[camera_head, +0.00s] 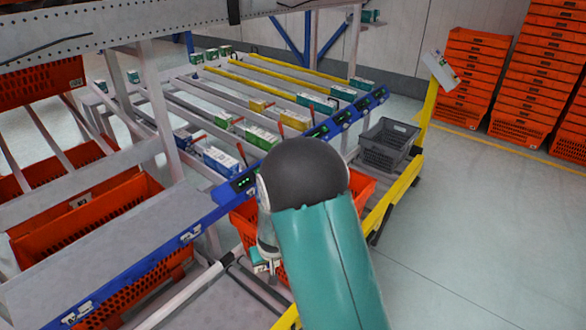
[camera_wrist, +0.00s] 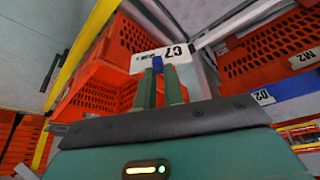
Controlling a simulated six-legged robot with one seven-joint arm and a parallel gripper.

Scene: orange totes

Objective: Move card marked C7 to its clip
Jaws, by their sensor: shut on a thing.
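The white card marked C7 (camera_wrist: 168,54) shows upside down in the wrist view, at the tips of my gripper (camera_wrist: 158,76). My gripper's two green fingers are shut on it, with a small blue part (camera_wrist: 157,64) between the fingertips. The card is in front of an orange tote (camera_wrist: 128,45); I cannot tell whether it touches anything there. In the head view my gripper (camera_head: 263,265) is low beside the rack, largely hidden by my arm, and the card cannot be made out. A clip for C7 cannot be picked out.
Labels M2 (camera_wrist: 303,57) and D2 (camera_wrist: 262,97) show at right in the wrist view. In the head view, a rack with a blue front rail (camera_head: 330,126) holds several small cartons. A grey crate (camera_head: 388,143) is at its right end. Stacked orange totes (camera_head: 470,75) stand behind open floor.

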